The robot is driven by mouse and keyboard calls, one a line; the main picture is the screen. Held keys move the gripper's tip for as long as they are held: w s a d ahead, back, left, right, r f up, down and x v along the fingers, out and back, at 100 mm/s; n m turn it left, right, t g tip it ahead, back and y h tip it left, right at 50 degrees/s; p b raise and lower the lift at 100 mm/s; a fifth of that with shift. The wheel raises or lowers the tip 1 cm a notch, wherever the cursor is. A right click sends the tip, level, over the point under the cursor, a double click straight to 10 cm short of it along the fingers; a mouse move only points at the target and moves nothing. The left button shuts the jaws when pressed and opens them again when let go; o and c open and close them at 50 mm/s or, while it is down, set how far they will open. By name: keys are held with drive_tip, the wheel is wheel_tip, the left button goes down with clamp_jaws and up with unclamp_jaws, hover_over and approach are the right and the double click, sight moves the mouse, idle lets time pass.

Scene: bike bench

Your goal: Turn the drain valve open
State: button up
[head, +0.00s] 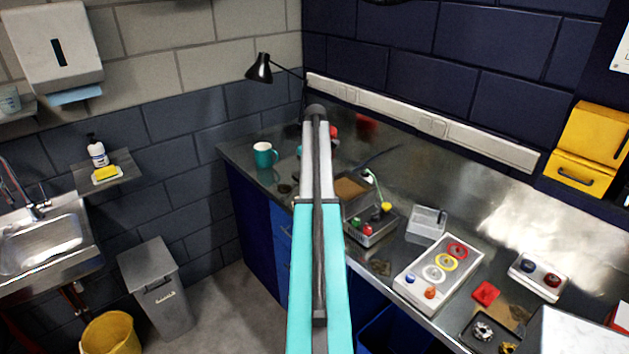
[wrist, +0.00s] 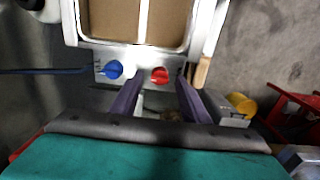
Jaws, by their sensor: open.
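In the wrist view a pale metal unit (wrist: 200,42) with a brown-bottomed basin has a blue knob (wrist: 114,69) and a red knob (wrist: 160,75) on its front face. Small marks beside the blue knob are too blurred to read. No readable label shows which knob is the drain valve. My gripper (wrist: 158,88) is open, its two purple fingers pointing at the front face. The red knob shows between the fingertips; the blue knob lies left of the left finger. Contact cannot be told. In the head view my arm hides the gripper.
The metal bench (head: 478,218) holds a teal mug (head: 264,155), a panel with coloured rings (head: 440,268) and a small grey open box (head: 427,224). In the wrist view a yellow cylinder (wrist: 241,103) and red frame parts (wrist: 292,112) lie right of the fingers.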

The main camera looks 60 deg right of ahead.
drive_tip(key=shift+f, duration=0.6)
drive_tip(key=c, duration=1.1)
drive_tip(key=shift+o, duration=0.2)
drive_tip(key=shift+s+a, duration=0.1)
drive_tip(key=shift+a, duration=0.05)
